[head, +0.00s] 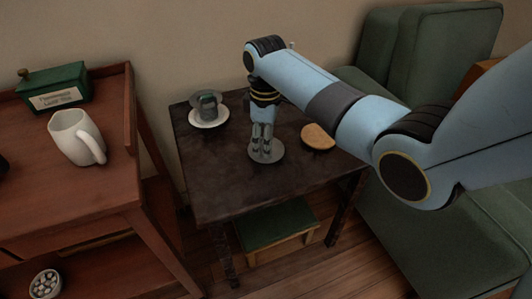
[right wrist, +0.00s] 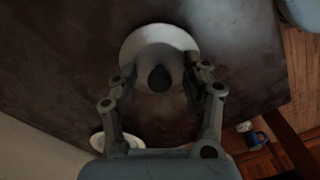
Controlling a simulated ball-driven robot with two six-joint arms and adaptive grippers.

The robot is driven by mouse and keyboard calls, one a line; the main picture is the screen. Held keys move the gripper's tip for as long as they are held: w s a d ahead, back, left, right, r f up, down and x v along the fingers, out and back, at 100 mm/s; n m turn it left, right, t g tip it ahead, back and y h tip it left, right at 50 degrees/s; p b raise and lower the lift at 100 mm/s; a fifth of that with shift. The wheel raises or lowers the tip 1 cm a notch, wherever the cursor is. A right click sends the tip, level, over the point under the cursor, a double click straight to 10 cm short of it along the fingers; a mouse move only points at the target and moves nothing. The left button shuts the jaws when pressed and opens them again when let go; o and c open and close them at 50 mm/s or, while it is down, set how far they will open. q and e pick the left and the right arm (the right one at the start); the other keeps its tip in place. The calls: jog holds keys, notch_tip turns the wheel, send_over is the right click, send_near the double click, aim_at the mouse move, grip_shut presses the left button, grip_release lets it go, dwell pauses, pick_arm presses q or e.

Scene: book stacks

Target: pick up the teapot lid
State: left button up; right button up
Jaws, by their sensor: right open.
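The teapot lid (head: 268,157) is a round grey disc on the dark side table, directly below my right gripper (head: 264,136). In the right wrist view the lid (right wrist: 159,34) is pale and round with a dark knob near its middle. There the two fingers of my right gripper (right wrist: 159,76) are open and stand on either side of the knob. I cannot tell whether the fingertips touch the lid. In the head view the gripper hides part of the lid. My left gripper is not in view.
On the dark side table (head: 225,180), a dark green cup (head: 208,105) stands on a white saucer (head: 209,121) at the back left. A round tan disc (head: 318,137) lies to the right. A wooden cabinet with a white mug (head: 72,138) stands left; a green armchair (head: 430,245) stands right.

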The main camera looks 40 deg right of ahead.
jog(key=shift+f, duration=0.1)
jog(key=shift+c, duration=0.4)
grip_shut()
